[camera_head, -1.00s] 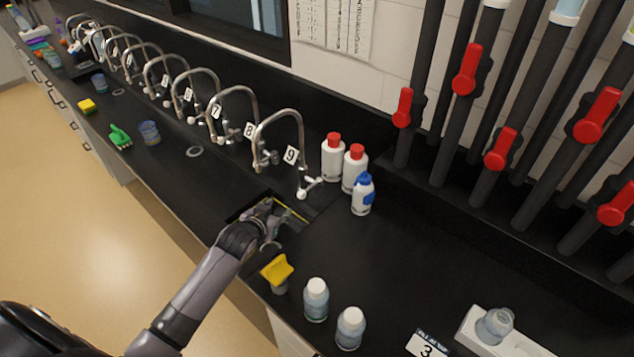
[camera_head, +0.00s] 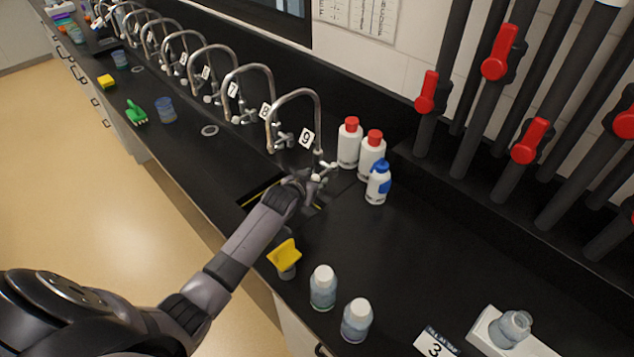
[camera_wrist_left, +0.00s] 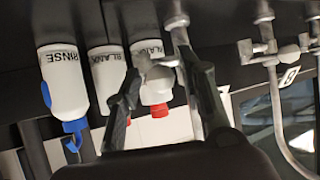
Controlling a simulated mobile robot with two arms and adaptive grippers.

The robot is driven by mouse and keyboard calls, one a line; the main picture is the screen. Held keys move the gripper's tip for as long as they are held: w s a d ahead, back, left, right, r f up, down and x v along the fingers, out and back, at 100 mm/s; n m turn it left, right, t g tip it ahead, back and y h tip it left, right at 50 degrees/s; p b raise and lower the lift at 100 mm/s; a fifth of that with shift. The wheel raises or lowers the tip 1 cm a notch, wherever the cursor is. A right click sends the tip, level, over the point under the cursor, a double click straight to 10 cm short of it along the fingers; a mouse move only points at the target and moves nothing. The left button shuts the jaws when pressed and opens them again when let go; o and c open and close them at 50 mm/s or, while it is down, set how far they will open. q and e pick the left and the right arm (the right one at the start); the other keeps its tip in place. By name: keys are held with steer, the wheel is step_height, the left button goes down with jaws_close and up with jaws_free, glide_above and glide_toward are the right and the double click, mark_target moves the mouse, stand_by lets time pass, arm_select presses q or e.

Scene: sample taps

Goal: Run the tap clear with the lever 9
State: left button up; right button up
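Tap 9 is a curved metal gooseneck (camera_head: 298,92) with a white "9" tag (camera_head: 307,138), at the near end of the tap row. Its white-ended lever (camera_head: 326,168) sits low at the right of the tap. My left gripper (camera_head: 312,182) reaches over the sink to this lever and partly hides the tap's base. My right gripper is not in view.
White bottles with red caps (camera_head: 349,142) and a blue-topped bottle (camera_head: 378,182) stand close right of the lever. Tap 8's spout (camera_head: 248,70) is left. The dark sink (camera_head: 256,197) lies below my arm. A yellow sponge (camera_head: 284,252) and white-capped jars (camera_head: 323,287) stand nearer.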

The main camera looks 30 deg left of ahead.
arm_select(q)
steer(key=shift+w+f, duration=0.1)
steer(key=shift+w, duration=0.05)
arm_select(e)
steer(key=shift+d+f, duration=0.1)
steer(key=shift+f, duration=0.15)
arm_select(q)
steer(key=shift+d, duration=0.1)
steer(key=shift+w+d+p, duration=0.15)
steer(key=shift+d, duration=1.4)
steer(key=shift+w+d+p, duration=0.1)
steer(key=shift+d+p, duration=0.05)
steer(key=shift+d, duration=1.4)
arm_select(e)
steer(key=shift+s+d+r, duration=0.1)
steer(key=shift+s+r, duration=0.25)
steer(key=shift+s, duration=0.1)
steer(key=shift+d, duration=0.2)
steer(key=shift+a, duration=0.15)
arm_select(q)
steer(key=shift+a, duration=0.1)
